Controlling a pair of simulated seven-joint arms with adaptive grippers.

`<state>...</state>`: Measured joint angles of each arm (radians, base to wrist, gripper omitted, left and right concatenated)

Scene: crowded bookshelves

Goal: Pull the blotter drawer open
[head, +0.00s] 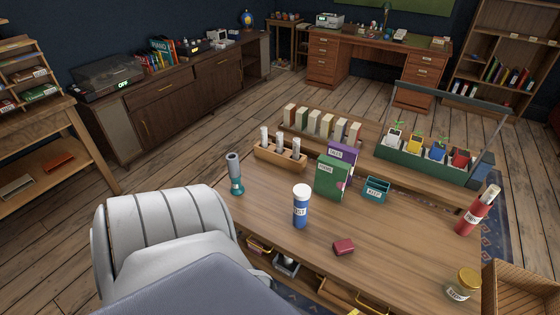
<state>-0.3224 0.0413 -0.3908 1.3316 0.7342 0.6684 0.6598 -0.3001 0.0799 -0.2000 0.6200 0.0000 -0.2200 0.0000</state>
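I cannot read a blotter label on any drawer in the head view. Under the front edge of the low wooden table (400,255) are small drawers or bins, partly hidden by the tabletop and my own body. One with a yellowish rim (258,244) is at the left, a grey one (286,264) is beside it, and wooden ones (335,291) are further right. The far wooden desk (370,47) has shut drawers (322,48) on both sides. Neither gripper is in view.
On the low table stand a blue-and-white bottle (301,208), a teal vial (235,175), a green box (331,178), a small red block (344,247), a red tube (476,212) and a jar (463,285). A wooden crate (520,290) is at the lower right.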

